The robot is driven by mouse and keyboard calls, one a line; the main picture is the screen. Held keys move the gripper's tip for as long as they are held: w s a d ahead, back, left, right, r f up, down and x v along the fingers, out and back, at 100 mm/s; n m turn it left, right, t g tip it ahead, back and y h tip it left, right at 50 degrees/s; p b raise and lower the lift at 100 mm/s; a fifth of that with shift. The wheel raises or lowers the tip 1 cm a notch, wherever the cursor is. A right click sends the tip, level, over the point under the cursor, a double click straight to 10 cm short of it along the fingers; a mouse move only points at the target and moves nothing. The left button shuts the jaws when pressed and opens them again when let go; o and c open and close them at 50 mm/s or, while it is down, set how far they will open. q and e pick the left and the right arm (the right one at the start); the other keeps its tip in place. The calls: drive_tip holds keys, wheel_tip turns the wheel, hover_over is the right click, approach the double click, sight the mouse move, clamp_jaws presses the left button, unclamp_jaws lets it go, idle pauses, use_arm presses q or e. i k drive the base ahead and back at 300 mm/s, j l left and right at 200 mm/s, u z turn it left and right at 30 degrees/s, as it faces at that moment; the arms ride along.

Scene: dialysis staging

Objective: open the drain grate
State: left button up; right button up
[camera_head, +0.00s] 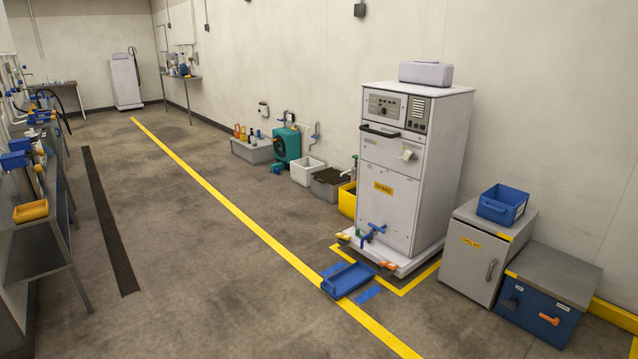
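A long, narrow dark drain grate (108,222) is set in the concrete floor on the left. It runs away from me alongside the left-hand bench. It looks flush with the floor, and I see no raised section, though hinges or handles are too small to tell. Neither of my grippers is in the camera_head view.
A metal bench (40,240) with a yellow bin (30,211) stands left of the grate. A yellow floor line (235,210) runs to its right. A white machine (410,170), a blue tray (347,280) and a grey cabinet (475,262) stand right. The floor between grate and line is clear.

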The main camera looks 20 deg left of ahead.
sight(331, 174)
drive_tip(key=i+j+u, duration=0.2)
drive_tip(key=i+u, duration=0.15)
drive_tip(key=i, duration=0.15)
drive_tip(key=i+u, duration=0.4)
drive_tip(key=i+j+u, duration=0.25)
drive_tip(key=i+u, duration=0.15)
drive_tip(key=i, duration=0.3)
drive_tip(key=i+u, duration=0.45)
drive_tip(key=i, duration=0.25)
drive_tip(key=i+l+u, duration=0.15)
drive_tip(key=i+u, duration=0.25)
drive_tip(key=i, duration=0.3)
drive_tip(key=i+z, duration=0.2)
drive_tip(key=i, duration=0.3)
drive_tip(key=i+z, duration=0.2)
drive_tip(key=i, duration=0.3)
drive_tip(key=i+j+z, duration=0.2)
drive_tip(key=i, duration=0.3)
drive_tip(key=i+j+z, duration=0.2)
drive_tip(key=i, duration=0.3)
